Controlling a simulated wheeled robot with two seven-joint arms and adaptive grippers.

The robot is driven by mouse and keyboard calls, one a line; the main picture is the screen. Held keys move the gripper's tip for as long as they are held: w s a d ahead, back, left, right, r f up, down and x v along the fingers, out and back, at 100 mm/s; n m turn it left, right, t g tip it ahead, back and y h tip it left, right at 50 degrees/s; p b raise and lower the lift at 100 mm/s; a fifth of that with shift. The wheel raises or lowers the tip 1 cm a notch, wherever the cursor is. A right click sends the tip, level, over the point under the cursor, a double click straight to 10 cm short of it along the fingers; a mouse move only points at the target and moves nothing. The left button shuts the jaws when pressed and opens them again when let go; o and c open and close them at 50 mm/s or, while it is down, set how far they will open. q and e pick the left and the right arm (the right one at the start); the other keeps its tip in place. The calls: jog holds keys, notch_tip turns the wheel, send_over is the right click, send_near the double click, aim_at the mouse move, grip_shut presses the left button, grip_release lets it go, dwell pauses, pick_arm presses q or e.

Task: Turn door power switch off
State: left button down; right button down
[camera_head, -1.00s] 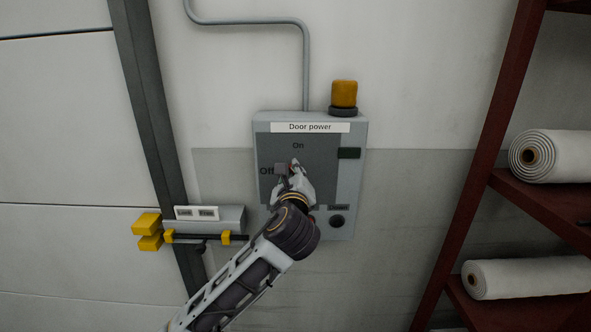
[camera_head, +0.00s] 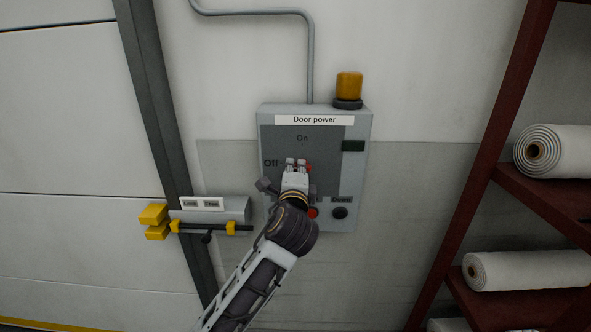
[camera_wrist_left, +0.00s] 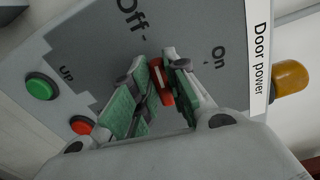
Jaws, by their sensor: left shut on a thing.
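The door power box (camera_head: 363,180) is a grey wall panel labelled "Door power", with "On" at the top of its dark plate and "Off" at the left. A red switch handle (camera_head: 308,167) shows beside my left gripper (camera_head: 297,163) in the head view. In the left wrist view, the red handle (camera_wrist_left: 160,82) sits between the green-padded fingers of my left gripper (camera_wrist_left: 157,88), which is shut on it. The fingers hide much of the handle, so I cannot tell its exact angle. My right gripper is not in view.
A red button (camera_wrist_left: 82,125) and a green button (camera_wrist_left: 41,87) are low on the box. An amber lamp (camera_head: 349,86) stands on top. A yellow-ended latch (camera_head: 209,212) is on the left, by the door frame. A red shelf rack (camera_head: 480,175) with white rolls (camera_head: 553,150) is on the right.

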pick_arm(q)
jog(key=shift+f+n, duration=0.2)
jog(key=shift+n, duration=0.5)
jog(key=c, duration=1.4)
grip_release()
jog(key=shift+s, duration=6)
